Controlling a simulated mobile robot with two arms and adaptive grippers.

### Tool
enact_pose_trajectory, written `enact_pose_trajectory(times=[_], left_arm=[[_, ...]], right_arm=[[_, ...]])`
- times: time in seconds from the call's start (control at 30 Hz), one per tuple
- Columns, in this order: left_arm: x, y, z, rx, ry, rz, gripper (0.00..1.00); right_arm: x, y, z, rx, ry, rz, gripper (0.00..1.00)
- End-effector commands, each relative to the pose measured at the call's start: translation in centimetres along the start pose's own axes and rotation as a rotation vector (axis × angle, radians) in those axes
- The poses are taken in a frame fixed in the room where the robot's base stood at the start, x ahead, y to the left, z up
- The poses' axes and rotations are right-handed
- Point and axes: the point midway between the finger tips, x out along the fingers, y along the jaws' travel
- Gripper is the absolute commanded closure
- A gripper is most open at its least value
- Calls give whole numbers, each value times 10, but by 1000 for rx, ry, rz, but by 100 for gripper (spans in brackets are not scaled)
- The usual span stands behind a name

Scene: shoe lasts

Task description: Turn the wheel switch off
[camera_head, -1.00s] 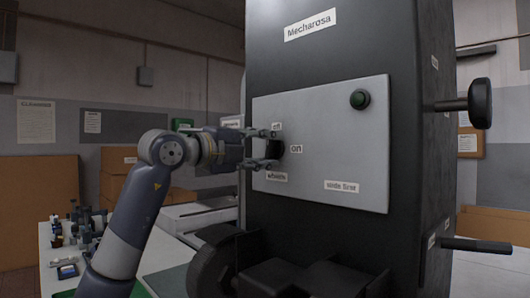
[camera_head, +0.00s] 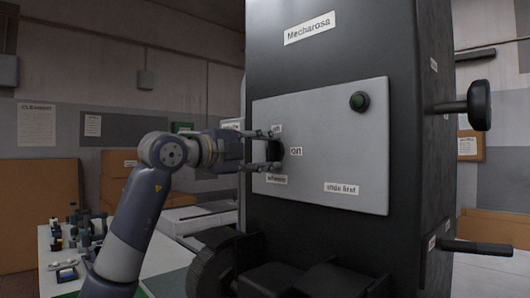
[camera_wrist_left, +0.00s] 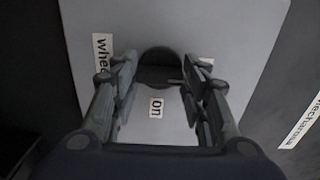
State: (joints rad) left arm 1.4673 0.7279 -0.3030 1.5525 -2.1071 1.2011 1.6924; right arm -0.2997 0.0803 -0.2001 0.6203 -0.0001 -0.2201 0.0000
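The wheel switch is a dark round knob (camera_head: 276,150) on the light grey panel (camera_head: 325,120) of the tall black machine. A small "on" label (camera_head: 296,152) sits to its right, with other labels above and below. My left gripper (camera_head: 277,150) reaches in from the left with its fingers apart, one above and one below the knob. In the left wrist view the knob (camera_wrist_left: 160,66) lies between the open fingertips (camera_wrist_left: 160,72). I cannot tell whether the fingers touch it. My right gripper is not in view.
A black handwheel (camera_head: 479,105) and a lever (camera_head: 477,247) stick out from the machine's right side. A white table (camera_head: 165,258) with small bottles stands at the lower left. Cardboard boxes (camera_head: 40,205) stand behind.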

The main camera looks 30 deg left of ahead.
Motion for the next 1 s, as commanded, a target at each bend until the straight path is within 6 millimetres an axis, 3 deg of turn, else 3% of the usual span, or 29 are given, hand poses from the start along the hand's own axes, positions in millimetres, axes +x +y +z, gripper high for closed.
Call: enact_pose_trajectory(times=[0.07, 0.47, 0.57, 1.0], left_arm=[[0, 0, 0, 0, 0, 1, 40], [-4, 0, 0, 2, 0, -1, 40], [-17, -1, 1, 2, -1, -3, 40], [-103, 0, 1, 3, -3, -1, 40]], right_arm=[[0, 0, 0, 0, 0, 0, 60], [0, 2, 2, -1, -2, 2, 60], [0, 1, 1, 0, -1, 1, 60], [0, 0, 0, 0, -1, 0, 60]])
